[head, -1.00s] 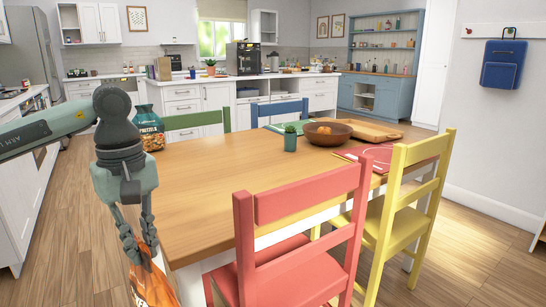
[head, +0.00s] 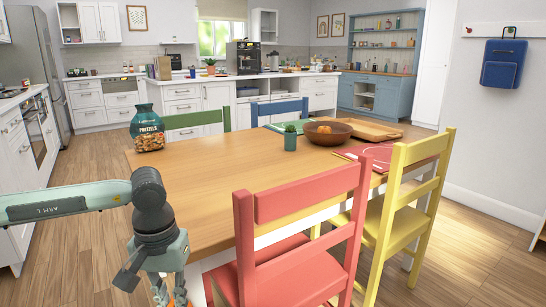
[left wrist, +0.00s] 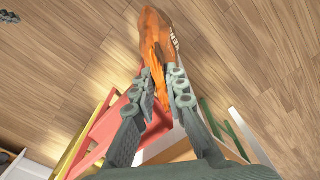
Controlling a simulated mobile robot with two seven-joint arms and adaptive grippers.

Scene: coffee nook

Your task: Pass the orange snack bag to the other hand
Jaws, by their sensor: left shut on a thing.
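The orange snack bag (left wrist: 152,40) is held between the fingers of my left gripper (left wrist: 160,82) in the left wrist view. The gripper is shut on one end of the bag, and the bag's wider part sticks out beyond the fingertips over the floor. In the head view my left gripper (head: 170,292) is low at the bottom edge, beside the table's near left corner. Only a sliver of orange (head: 181,297) shows there, and the rest is cut off. My right gripper is not in the head view. A small dark jointed piece (left wrist: 9,17) at the wrist view's top left may be part of it.
Floor is clear at left.

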